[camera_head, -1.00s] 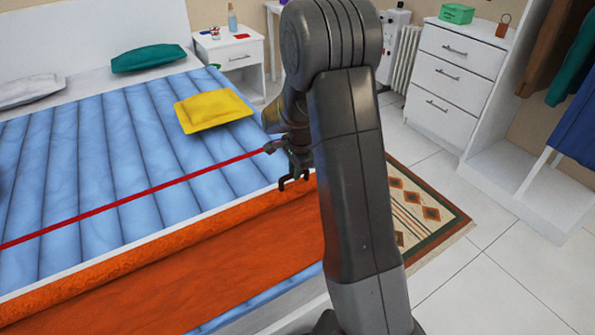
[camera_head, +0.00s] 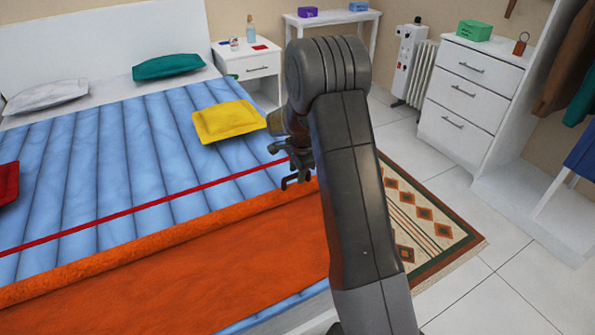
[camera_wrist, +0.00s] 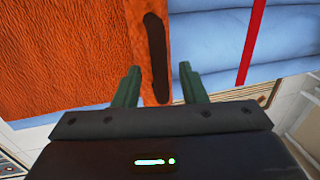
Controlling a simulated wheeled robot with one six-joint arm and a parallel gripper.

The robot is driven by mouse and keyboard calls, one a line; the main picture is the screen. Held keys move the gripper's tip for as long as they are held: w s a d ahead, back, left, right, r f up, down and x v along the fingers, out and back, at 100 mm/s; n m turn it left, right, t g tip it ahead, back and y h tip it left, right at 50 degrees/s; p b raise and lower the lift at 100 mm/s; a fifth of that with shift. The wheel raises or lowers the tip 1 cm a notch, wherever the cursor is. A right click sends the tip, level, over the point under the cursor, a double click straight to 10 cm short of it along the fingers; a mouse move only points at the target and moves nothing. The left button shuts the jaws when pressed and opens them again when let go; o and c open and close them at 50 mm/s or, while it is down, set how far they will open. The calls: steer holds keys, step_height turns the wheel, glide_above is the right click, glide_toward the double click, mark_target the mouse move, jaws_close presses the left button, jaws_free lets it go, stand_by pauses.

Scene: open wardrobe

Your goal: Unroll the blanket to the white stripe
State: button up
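The orange blanket (camera_head: 200,278) lies across the near end of the bed. Its thicker rolled edge (camera_head: 130,253) borders the blue quilted cover (camera_head: 120,165). A red stripe (camera_head: 140,208) crosses the blue cover beyond the roll. I see no white stripe between roll and blue cover. My gripper (camera_head: 297,182) is at the right end of the roll, near the bed's right edge. In the wrist view its two green fingers stand apart (camera_wrist: 158,70), with the roll's edge (camera_wrist: 150,85), bearing a dark elongated patch, between them. A gap shows beside the right finger. Contact is unclear.
A yellow cushion (camera_head: 228,121) lies on the blue cover beyond my gripper; a red cushion (camera_head: 8,184) is at the left edge. A patterned rug (camera_head: 430,235) lies right of the bed. A white drawer unit (camera_head: 468,95) stands farther back. Tiled floor is clear at right.

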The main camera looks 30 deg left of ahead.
step_height(320, 180, up, 14)
steer(key=s+d+p, duration=0.1)
steer(key=d+p, duration=0.1)
steer(key=shift+s+d+f, duration=0.15)
steer(key=shift+d+f, duration=0.05)
steer(key=shift+f, duration=0.1)
stand_by(0.3)
steer(key=f, duration=0.4)
steer(key=a+f+b, duration=0.1)
steer(key=f, duration=0.4)
steer(key=w+a+f+b, duration=0.1)
steer(key=f, duration=0.3)
steer(key=shift+w+a+f, duration=0.1)
steer(key=shift+a+f, duration=0.1)
steer(key=shift+f, duration=0.1)
steer(key=shift+d+r, duration=0.1)
steer(key=shift+d, duration=0.15)
